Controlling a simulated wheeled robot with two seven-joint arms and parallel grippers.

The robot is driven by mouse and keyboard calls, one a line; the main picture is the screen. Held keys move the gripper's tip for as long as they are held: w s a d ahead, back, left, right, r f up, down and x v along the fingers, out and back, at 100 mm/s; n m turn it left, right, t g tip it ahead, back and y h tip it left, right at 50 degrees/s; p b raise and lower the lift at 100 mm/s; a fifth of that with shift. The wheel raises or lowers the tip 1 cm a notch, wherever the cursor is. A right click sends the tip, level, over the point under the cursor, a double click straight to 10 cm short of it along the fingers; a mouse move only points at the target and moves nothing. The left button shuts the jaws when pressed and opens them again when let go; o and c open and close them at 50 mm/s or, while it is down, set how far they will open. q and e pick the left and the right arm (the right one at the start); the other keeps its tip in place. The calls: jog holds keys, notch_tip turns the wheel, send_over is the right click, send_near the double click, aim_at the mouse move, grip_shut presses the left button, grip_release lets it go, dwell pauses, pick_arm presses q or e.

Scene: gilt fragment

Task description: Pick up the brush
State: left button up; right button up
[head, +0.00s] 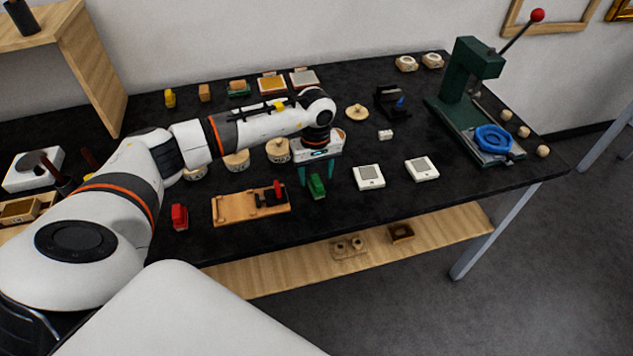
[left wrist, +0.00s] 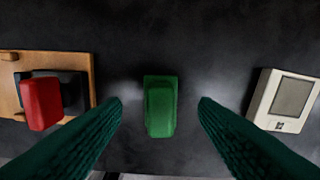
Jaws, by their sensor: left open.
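A small green block-like object (head: 317,188) lies on the black table near its front edge. It may be the brush, but its bristles do not show and I cannot tell for sure. My left gripper (head: 317,177) points down just above it, with its teal fingers spread and nothing held. In the left wrist view the green object (left wrist: 160,108) sits midway between the two fingers, apart from both. My right gripper is not in view.
Left of the green object is a wooden board (head: 232,208) with a red-handled piece; a red object (head: 180,217) lies farther left. White devices (head: 368,177) lie to the right. A green press (head: 470,90) stands at the back right. Round wooden pieces (head: 237,160) lie behind.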

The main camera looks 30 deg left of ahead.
aim_at(316, 178)
pick_arm(q)
jog(key=shift+f, duration=1.35)
jog(key=c, duration=1.1)
jog(key=shift+o, duration=0.2)
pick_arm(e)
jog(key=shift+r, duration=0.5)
pick_arm(q)
jog(key=shift+r, duration=0.15)
